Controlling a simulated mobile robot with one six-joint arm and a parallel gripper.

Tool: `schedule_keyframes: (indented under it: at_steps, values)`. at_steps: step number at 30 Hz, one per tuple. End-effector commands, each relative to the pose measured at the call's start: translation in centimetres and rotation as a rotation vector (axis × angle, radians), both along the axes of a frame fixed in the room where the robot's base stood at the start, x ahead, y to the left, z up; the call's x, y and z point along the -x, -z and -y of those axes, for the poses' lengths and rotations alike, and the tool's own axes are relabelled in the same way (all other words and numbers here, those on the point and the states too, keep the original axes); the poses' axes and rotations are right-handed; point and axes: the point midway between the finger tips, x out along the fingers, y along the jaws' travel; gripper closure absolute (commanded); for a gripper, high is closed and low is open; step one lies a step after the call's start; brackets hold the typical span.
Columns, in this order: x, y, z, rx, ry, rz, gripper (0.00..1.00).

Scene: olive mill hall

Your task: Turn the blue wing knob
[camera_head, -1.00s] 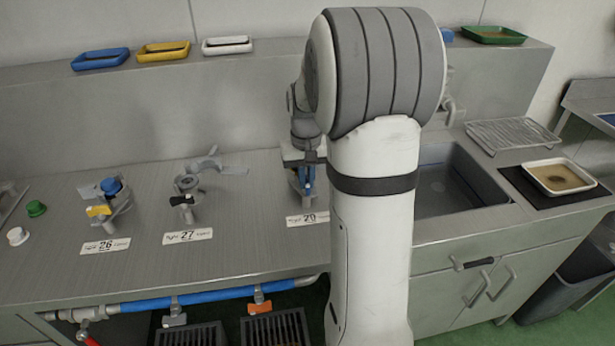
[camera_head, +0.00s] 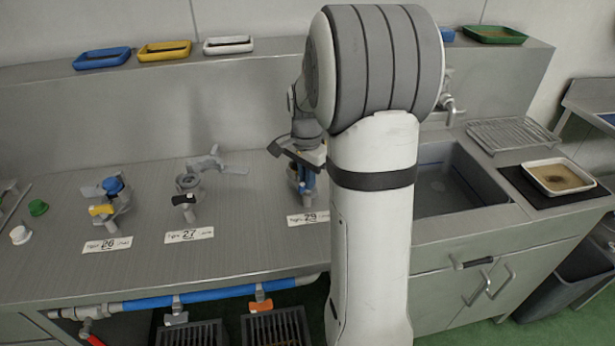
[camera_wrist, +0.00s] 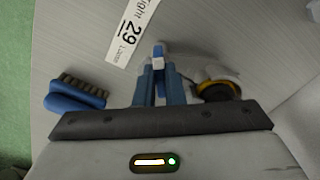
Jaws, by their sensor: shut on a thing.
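The blue wing knob (camera_wrist: 159,49), with a pale mark on it, shows in the wrist view between my fingertips, beside the "29" label (camera_wrist: 131,30). My gripper (camera_wrist: 159,70) is shut on it; its two blue fingers stand on either side. The fingers and palm hide most of the knob. In the head view my gripper (camera_head: 305,182) is over the fitting behind the "29" label (camera_head: 308,218), and the knob cannot be told apart there.
A blue brush (camera_wrist: 75,96) lies left of my fingers in the wrist view. A sink (camera_head: 450,190) is at right. Shallow trays line the back ledge.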

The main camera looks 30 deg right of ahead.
Motion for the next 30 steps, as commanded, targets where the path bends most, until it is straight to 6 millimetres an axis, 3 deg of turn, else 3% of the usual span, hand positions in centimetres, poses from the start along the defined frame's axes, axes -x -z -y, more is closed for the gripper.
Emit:
schedule_keyframes:
  at_steps: [15, 30]
  values:
    - [-0.09, -0.20, 0.20, 0.004, 0.446, 0.005, 1.00]
    - [-0.05, -0.16, 0.20, 0.004, 0.633, 0.004, 1.00]
